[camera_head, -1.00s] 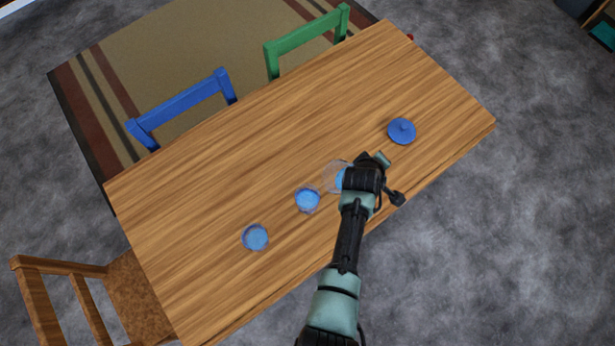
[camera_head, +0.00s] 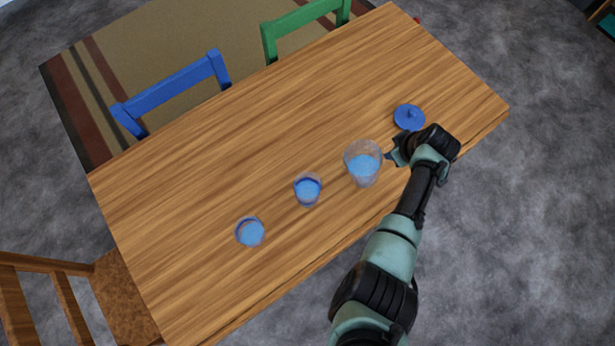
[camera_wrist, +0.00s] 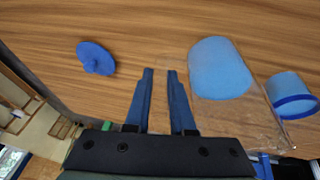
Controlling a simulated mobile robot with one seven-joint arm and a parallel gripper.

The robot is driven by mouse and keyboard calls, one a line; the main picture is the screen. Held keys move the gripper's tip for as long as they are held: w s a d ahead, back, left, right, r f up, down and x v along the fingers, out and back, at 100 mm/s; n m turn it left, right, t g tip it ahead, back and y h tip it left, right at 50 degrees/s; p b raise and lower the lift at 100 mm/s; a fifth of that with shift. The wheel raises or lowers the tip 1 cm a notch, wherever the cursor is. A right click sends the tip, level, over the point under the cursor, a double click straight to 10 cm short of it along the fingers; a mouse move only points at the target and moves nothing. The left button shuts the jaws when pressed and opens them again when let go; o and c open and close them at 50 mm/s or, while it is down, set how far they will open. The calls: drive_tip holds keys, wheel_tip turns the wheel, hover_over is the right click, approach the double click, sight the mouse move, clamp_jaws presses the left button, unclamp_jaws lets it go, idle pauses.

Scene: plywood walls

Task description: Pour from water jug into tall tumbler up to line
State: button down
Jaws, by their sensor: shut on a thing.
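The clear water jug (camera_head: 363,165) stands out at the right of a row of vessels, with blue water inside. It also shows in the wrist view (camera_wrist: 222,70), right of my fingers. My gripper (camera_head: 398,155) is at the jug's right side, shut on the jug, apparently at its clear handle between the fingertips (camera_wrist: 163,74). I cannot tell whether the jug touches the table. Left of it is a clear glass with a blue band (camera_head: 307,190), apparently the tall tumbler, holding blue water. No separate fill line is readable.
Another clear vessel with blue water (camera_head: 250,232) stands farther left on the wooden table (camera_head: 220,165). A blue lid (camera_head: 409,117) lies behind my gripper. A blue chair (camera_head: 175,88) and a green chair (camera_head: 305,28) are at the far edge.

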drive_tip(key=shift+w+d+f+g+y+b, duration=0.2)
drive_tip(key=shift+f+y+b, duration=0.35)
drive_tip(key=shift+b, duration=0.85)
drive_tip(key=shift+w+d+f+g+y+b, duration=0.1)
drive_tip(key=shift+d+f+g+y+b, duration=0.2)
drive_tip(key=shift+f+b, duration=0.75)
drive_tip(key=shift+r+b, duration=0.4)
drive_tip(key=shift+b, duration=0.1)
drive_tip(key=shift+r+y, duration=0.1)
drive_tip(key=shift+y, duration=0.15)
wheel_tip(320, 180, up, 7)
drive_tip(key=p, duration=0.6)
drive_tip(key=shift+s, duration=0.1)
